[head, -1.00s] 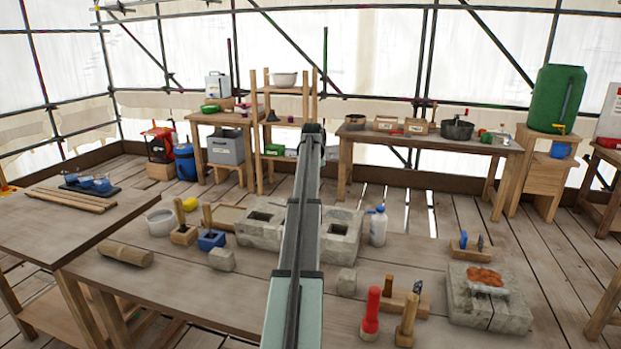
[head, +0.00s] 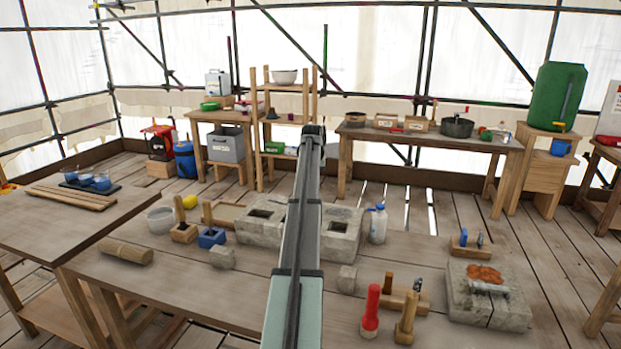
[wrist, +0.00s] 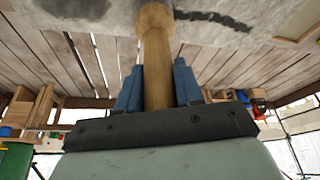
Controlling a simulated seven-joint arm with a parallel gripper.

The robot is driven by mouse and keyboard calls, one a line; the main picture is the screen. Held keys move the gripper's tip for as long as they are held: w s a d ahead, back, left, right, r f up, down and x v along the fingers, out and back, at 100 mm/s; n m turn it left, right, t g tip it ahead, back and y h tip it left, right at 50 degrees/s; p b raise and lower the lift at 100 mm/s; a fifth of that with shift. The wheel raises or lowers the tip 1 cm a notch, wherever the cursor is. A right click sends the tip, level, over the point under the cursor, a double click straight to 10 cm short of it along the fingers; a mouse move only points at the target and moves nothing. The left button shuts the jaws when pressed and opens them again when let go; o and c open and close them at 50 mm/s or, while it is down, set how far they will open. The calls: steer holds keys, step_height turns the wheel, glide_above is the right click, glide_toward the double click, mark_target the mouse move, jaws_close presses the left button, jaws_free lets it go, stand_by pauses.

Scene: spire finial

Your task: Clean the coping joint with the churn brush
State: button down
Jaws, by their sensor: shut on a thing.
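In the wrist view my gripper (wrist: 158,88) has its blue fingers shut on the wooden handle of the churn brush (wrist: 156,65). The handle widens into a round wooden collar near the top edge, and the bristles are not visible. A pale grey stone surface lies beyond the collar. A dark, ragged line on it, likely the coping joint (wrist: 215,18), runs to the right of the brush; contact cannot be told. In the head view my arm hides the gripper and brush. Two grey stone blocks with square recesses, left (head: 262,222) and right (head: 340,230), stand either side of the arm.
On the bench (head: 190,285) a white bottle (head: 377,224) stands right of the blocks. A red-handled tool (head: 371,312) and a wooden mallet (head: 407,318) stand in front. A stone slab (head: 490,308) with orange-brown matter lies right. A blue block (head: 211,238) is left.

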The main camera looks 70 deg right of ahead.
steer(key=shift+w, duration=0.25)
stand_by(0.4)
steer(key=shift+w+f, duration=0.1)
steer(key=shift+w, duration=1.2)
